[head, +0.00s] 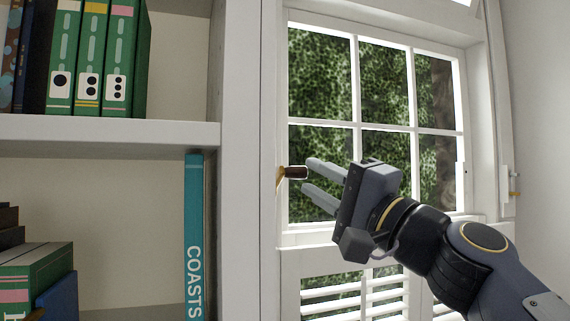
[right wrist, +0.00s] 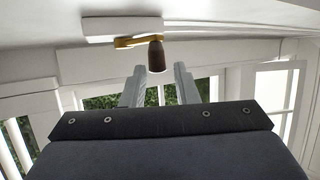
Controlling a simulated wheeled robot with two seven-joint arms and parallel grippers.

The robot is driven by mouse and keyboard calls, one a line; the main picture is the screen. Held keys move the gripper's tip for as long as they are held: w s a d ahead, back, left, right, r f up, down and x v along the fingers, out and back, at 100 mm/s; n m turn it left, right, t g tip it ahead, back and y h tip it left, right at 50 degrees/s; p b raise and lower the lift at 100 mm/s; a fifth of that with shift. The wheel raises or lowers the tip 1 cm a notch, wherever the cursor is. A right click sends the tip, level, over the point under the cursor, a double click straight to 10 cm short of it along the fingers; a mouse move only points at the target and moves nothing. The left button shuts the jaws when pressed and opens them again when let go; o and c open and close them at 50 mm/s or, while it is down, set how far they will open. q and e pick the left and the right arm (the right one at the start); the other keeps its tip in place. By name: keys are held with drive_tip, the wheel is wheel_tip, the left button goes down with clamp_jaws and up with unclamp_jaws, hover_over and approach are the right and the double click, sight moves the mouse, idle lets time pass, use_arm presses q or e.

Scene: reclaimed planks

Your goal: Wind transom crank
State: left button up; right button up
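The crank has a dark brown handle (head: 296,172) on a brass arm (head: 280,180), mounted on the white window frame left of the panes. The handle sticks out to the right. In the right wrist view the handle (right wrist: 156,58) hangs from the brass arm (right wrist: 130,42) by a white mount. My right gripper (head: 308,175) is open and empty, its fingertips close to the handle's free end. In the right wrist view the handle appears between the open fingertips (right wrist: 160,68); whether they touch it I cannot tell. My left gripper is out of view.
A white bookshelf (head: 110,132) with several books stands on the left, including a teal book (head: 194,240). The paned window (head: 360,125) is behind my right gripper, with louvred shutters (head: 360,291) below. A small brass fitting (head: 515,193) is on the right frame.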

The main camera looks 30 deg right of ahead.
sight(291, 168)
drive_tip(key=p+x, duration=0.1)
drive_tip(key=x, duration=0.4)
drive_tip(key=shift+f+p, duration=0.15)
drive_tip(key=shift+p, duration=0.15)
drive_tip(key=shift+w+a+r, duration=0.1)
drive_tip(key=shift+w+r, duration=0.1)
drive_tip(key=shift+w, duration=0.45)
drive_tip(key=shift+c, duration=0.5)
